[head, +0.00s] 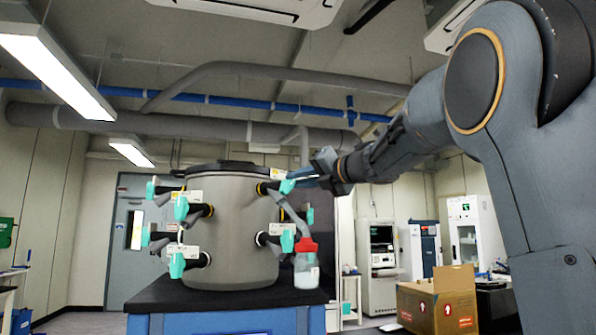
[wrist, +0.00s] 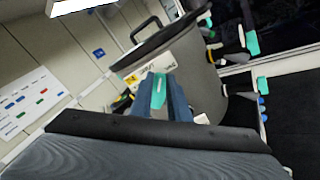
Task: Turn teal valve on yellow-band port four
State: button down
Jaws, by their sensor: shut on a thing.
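The grey drum-shaped freeze dryer chamber (head: 232,240) has several side ports with teal valves. The upper right port has a yellow band (head: 262,188) and a teal valve handle (head: 287,187). My gripper (head: 300,180) reaches this handle from the right in the head view. In the wrist view, the teal handle (wrist: 159,91) sits between the two blue fingers of my gripper (wrist: 164,92), which is shut on it. Port numbers are too small to read.
Below, another teal valve (head: 287,241) sits close to a red-capped flask (head: 306,268) hanging at the chamber's right. More teal valves (head: 181,208) line the left side. The chamber stands on a dark-topped blue bench (head: 225,303). A cardboard box (head: 437,302) stands at right.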

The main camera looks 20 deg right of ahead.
jog(key=shift+w+d+f+m+p, duration=0.1)
jog(key=shift+m+p, duration=0.6)
jog(key=shift+m, duration=0.25)
jog(key=shift+d+f+m+p, duration=0.1)
jog(key=shift+m+p, duration=0.55)
jog(key=shift+m, duration=0.3)
jog(key=shift+f, duration=0.1)
jog(key=c, duration=1.7)
grip_release()
jog(key=shift+b+v, duration=1.4)
jog(key=shift+v, duration=2.5)
